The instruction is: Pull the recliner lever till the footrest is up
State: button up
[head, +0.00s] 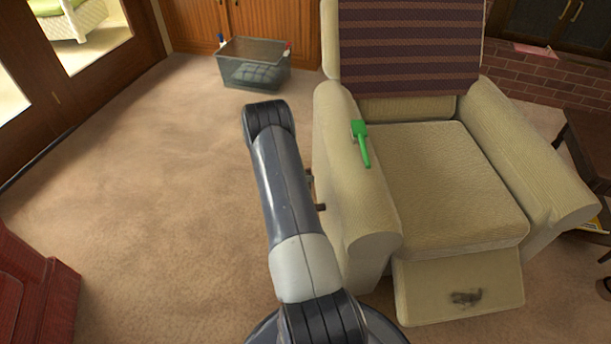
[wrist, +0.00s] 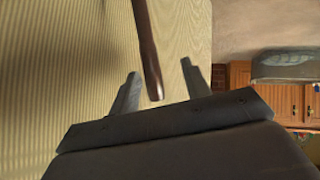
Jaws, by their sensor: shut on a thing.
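The beige recliner (head: 455,190) stands at the right of the head view. Its footrest (head: 420,295) slopes down and forward below the seat front, with its lower edge near the carpet. The brown lever (head: 320,207) shows on the chair's left side, partly hidden by my arm. In the wrist view the lever (wrist: 148,45) comes down from the top edge, and its rounded end lies between the fingers of my gripper (wrist: 159,68). My arm hides the gripper in the head view.
A green brush-like object (head: 361,140) lies on the left armrest. A striped cloth (head: 410,45) covers the backrest. A clear bin (head: 253,65) stands near the wooden cabinets (head: 270,25). A red piece of furniture (head: 35,290) is at lower left. Open carpet lies left of the chair.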

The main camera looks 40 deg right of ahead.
jog(key=p+v, duration=0.4)
jog(key=v, duration=0.4)
jog(key=shift+s+a+f, duration=0.25)
jog(key=shift+a+f, duration=0.1)
dwell(0.4)
